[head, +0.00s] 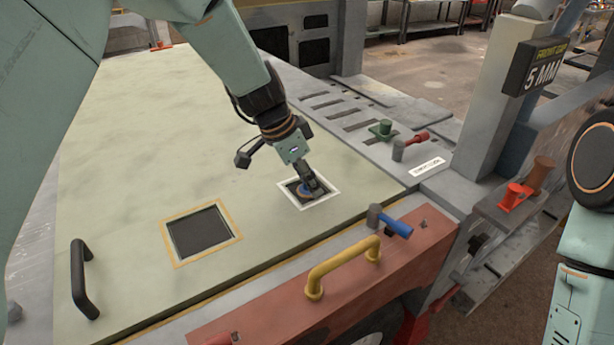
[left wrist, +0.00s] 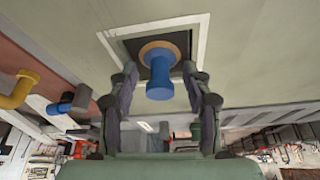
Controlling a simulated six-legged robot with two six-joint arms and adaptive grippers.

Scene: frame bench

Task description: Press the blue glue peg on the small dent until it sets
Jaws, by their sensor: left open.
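The blue glue peg (left wrist: 160,80) stands on a tan round base in the dark square with a white border (left wrist: 203,40). The same white-bordered square (head: 328,202) shows in the head view on the pale green panel, with a bit of the peg's blue and tan base beside my fingers. My left gripper (head: 310,189) is open, low over the square. In the left wrist view its fingers lie on either side of the peg, with gaps visible. The dent itself cannot be made out under the base. My right arm is at the right edge; its gripper is not seen.
A larger, orange-bordered dark square (head: 200,231) lies to the left. A blue-handled tool (head: 393,225) and a yellow handle (head: 343,266) are in front. A red-handled tool (head: 411,145) and a green peg (head: 381,128) stand behind right. A black handle (head: 82,280) rises at left.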

